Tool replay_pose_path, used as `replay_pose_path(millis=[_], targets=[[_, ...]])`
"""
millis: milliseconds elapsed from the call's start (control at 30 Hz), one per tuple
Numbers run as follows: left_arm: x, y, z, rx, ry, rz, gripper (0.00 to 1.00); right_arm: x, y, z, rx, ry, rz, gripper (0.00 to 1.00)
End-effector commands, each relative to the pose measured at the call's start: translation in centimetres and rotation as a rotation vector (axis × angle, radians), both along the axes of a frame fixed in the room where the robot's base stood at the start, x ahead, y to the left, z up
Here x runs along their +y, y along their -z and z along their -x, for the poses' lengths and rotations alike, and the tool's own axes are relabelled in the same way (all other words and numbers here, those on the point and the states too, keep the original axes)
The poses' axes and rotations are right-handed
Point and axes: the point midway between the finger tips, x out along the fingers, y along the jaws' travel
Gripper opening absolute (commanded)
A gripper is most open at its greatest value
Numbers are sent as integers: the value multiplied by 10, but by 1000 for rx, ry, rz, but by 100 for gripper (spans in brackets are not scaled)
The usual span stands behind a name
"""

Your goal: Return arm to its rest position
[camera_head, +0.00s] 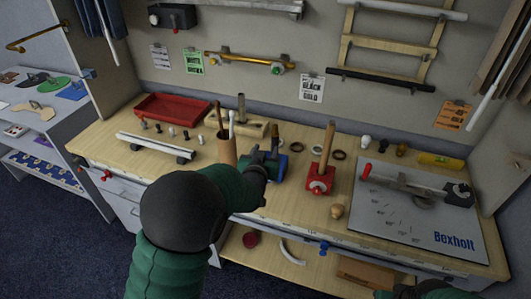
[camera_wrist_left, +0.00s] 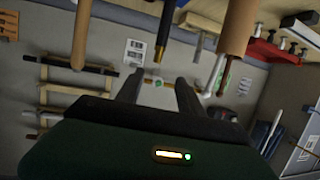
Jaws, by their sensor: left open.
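My left arm comes in from the bottom of the head view. Its gripper (camera_head: 264,163) is above the workbench (camera_head: 225,205), between a brown cup (camera_head: 226,150) and a red block with a wooden post (camera_head: 320,180). The left wrist view shows its two dark fingers (camera_wrist_left: 160,92) apart, with no held thing visible between them and the wall behind. A blue piece (camera_head: 279,172) shows beside the gripper in the head view, partly covered by it. A dark part at the bottom right edge of the head view may be my right gripper; its fingers cannot be made out.
A red tray (camera_head: 172,108) and a pale bar (camera_head: 155,147) lie to the left. A grey board marked Bexholt (camera_head: 415,225) with a tool on it fills the right. Posts and small parts stand close around the gripper. The front strip of the bench is mostly clear.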

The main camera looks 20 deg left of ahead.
Motion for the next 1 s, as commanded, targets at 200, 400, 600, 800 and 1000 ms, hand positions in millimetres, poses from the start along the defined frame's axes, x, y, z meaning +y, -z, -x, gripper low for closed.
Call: replay_pose_path(millis=[200, 400, 600, 800, 1000], targets=[[0, -1, 2, 0, 1, 0, 45, 0, 0, 0, 0, 0, 0, 43], [3, 32, 59, 240, 19, 43, 45, 0, 0, 0, 0, 0, 0, 43], [-1, 87, 208, 711, 76, 76, 45, 0, 0, 0, 0, 0, 0, 43], [1, 107, 313, 996, 101, 60, 45, 0, 0, 0, 0, 0, 0, 43], [2, 110, 332, 1049, 104, 54, 45, 0, 0, 0, 0, 0, 0, 43]])
